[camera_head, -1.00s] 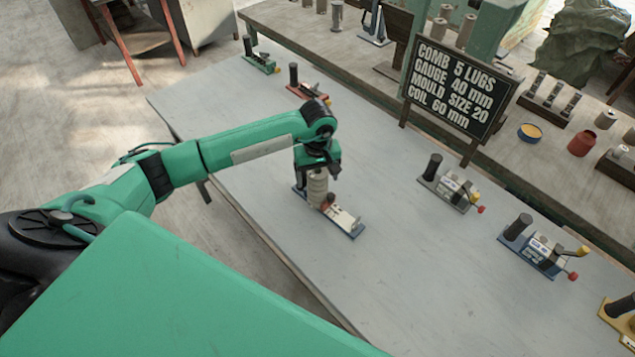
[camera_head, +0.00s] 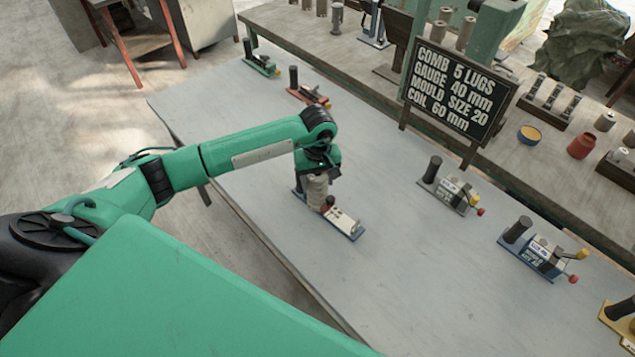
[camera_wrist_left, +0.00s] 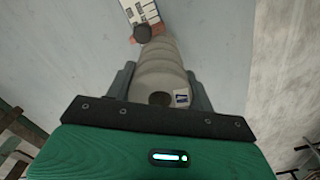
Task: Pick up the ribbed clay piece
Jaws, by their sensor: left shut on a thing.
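The ribbed clay piece (camera_head: 317,190) is a pale grey-beige ribbed cylinder standing upright at the left end of a blue-based fixture (camera_head: 343,222) on the grey table. My left gripper (camera_head: 318,174) points down over it and is shut on its upper part. In the left wrist view the ribbed piece (camera_wrist_left: 161,75) lies between the two dark fingers (camera_wrist_left: 160,88), with a hole in its near end and a small white-and-blue label. Its lower end is partly hidden by the fixture's post and the view angle. My right gripper is not in view.
Other fixtures with dark posts stand on the table: green (camera_head: 262,65), red (camera_head: 308,95), grey (camera_head: 451,190), blue (camera_head: 540,248) and yellow (camera_head: 620,315). A black lettered sign (camera_head: 459,91) stands at the table's back edge. The table's middle is clear.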

